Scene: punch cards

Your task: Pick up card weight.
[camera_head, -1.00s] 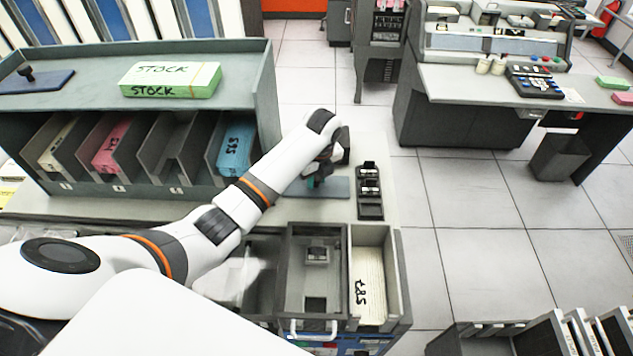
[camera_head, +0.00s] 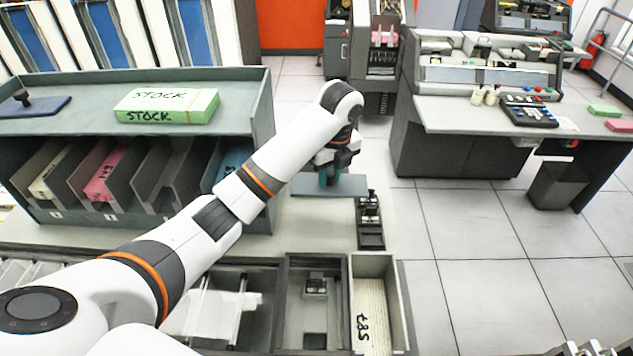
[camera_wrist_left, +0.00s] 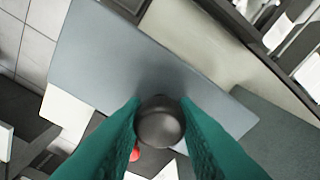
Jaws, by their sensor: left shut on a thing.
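The card weight (camera_head: 347,186) is a flat blue-grey plate with a dark round knob. My left gripper (camera_head: 329,178) comes from above and is shut on the knob. In the left wrist view the teal fingertips of my left gripper (camera_wrist_left: 160,120) press on both sides of the knob, and the plate of the card weight (camera_wrist_left: 125,55) spreads out beyond them. In the head view the plate looks level and a little above the counter (camera_head: 305,222). My right gripper is not in view.
A similar plate with a dark knob (camera_head: 35,104) lies on the cabinet top near a green STOCK box (camera_head: 167,106). Open drawers and a card bin (camera_head: 371,310) are nearer. Floor lies to the right.

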